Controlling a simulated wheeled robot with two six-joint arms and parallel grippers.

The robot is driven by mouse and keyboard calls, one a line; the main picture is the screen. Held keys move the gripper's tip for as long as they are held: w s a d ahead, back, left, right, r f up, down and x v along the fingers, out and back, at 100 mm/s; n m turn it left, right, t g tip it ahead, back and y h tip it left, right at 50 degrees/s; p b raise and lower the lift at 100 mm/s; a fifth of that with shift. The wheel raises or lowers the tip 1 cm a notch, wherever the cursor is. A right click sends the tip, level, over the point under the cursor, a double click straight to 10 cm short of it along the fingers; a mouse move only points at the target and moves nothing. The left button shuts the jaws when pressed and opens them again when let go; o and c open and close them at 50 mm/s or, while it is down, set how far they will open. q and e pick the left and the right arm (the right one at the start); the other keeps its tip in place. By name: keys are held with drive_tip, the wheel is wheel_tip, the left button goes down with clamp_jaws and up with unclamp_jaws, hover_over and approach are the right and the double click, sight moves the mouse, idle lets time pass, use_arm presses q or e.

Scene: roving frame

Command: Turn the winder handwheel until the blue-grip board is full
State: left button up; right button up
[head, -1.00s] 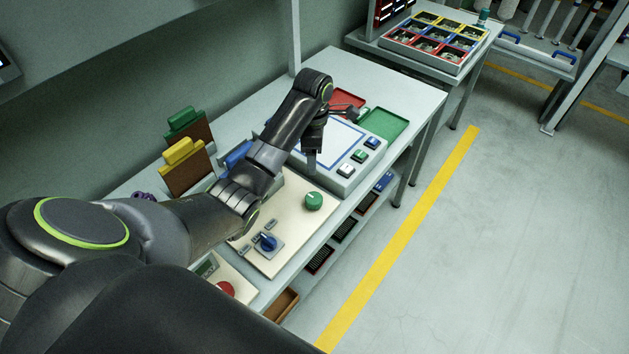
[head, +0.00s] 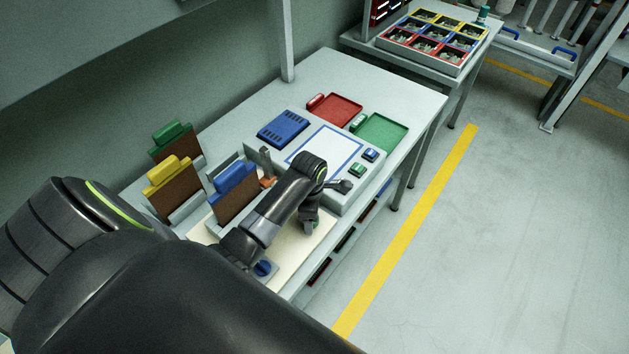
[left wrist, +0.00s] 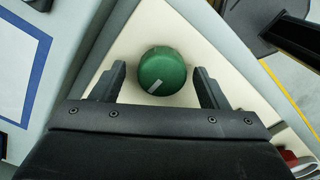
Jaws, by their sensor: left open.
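The blue-grip board (head: 236,190) stands upright at the middle left of the bench, brown below its blue grip. A green round knob with a white mark (left wrist: 162,70), which looks like the handwheel, sits on a cream panel in the left wrist view. My left gripper (left wrist: 157,82) is open, with one finger on each side of the knob and a gap on both sides. In the head view my left gripper (head: 311,224) is low over the panel, and my arm hides most of the knob. My right gripper is not in view.
A yellow-grip board (head: 172,186) and a green-grip board (head: 173,140) stand behind. A blue knob (head: 263,268) is on the panel's front.

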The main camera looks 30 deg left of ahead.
use_arm(q)
drive_tip(key=shift+f, duration=0.15)
drive_tip(key=shift+s, duration=0.2)
drive_tip(key=shift+c, duration=0.7)
drive_tip(key=c, duration=0.8)
drive_tip(key=shift+c, duration=0.2)
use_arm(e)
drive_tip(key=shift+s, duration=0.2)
